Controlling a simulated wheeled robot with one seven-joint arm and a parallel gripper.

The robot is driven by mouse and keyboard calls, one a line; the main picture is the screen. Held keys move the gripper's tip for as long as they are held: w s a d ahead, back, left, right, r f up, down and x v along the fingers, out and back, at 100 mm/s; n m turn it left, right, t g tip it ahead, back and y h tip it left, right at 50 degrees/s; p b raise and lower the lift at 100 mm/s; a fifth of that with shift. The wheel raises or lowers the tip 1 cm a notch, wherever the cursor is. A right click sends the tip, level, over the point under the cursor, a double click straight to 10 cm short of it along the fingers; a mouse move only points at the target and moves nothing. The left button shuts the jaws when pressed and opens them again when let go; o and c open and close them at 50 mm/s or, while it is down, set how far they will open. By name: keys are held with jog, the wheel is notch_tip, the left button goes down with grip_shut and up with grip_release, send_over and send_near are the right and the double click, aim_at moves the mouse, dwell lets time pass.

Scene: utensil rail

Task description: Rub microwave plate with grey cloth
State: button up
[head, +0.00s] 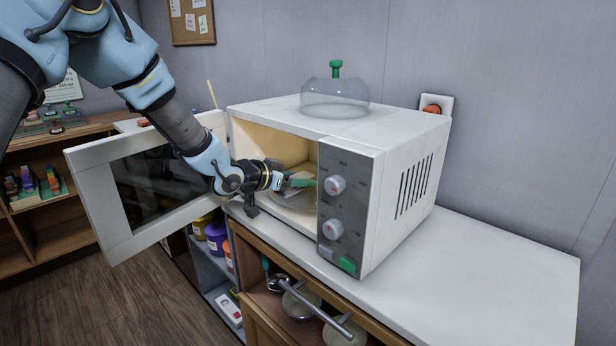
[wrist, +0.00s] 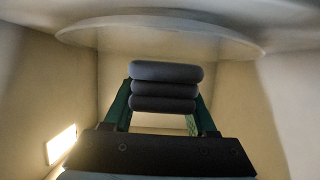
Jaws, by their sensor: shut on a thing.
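The grey cloth (wrist: 167,88), folded into a thick stack, sits between the green fingers of my gripper (wrist: 164,104) in the wrist view. My gripper (head: 298,183) reaches through the open door into the microwave (head: 385,180) in the head view, where the cloth is too small to make out clearly. The round microwave plate (head: 290,201) lies on the cavity floor below my gripper, partly hidden by it. In the wrist view the pale plate (wrist: 160,38) spans the top, beyond the cloth's upper edge. I cannot tell whether cloth and plate touch.
The microwave door (head: 120,205) stands open to the left, beside my arm. A clear dome with a green knob (head: 335,97) sits on top of the microwave. The white counter (head: 480,270) is clear to the right. A lit panel (wrist: 62,145) shows on the cavity wall.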

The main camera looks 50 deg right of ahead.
jog(key=a+p, duration=0.1)
jog(key=a, duration=1.4)
jog(key=shift+w, duration=0.4)
